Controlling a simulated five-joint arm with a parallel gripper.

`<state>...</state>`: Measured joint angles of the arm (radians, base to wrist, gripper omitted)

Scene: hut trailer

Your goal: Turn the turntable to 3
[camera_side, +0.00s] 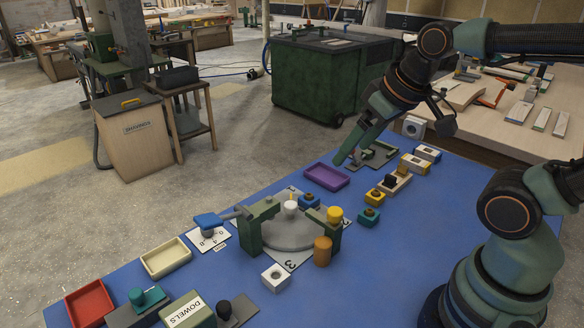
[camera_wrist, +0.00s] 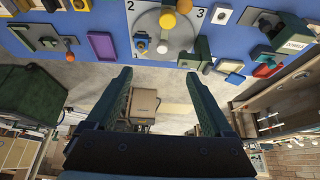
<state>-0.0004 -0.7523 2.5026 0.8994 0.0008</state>
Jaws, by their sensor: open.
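The turntable (camera_side: 284,238) is a grey disc on a pale base plate on the blue table, with green brackets at its sides. A white knob (camera_side: 290,207) with a small yellow mark stands on the disc. A digit 3 (camera_side: 290,264) shows on the plate's near corner. My gripper (camera_side: 345,158) is open and empty, above the table's far side near the purple tray, apart from the turntable. Both fingers (camera_wrist: 158,74) show in the wrist view.
A yellow cylinder (camera_side: 334,215) and an orange cylinder (camera_side: 322,251) stand at the turntable's right. Small coloured blocks line the right side.

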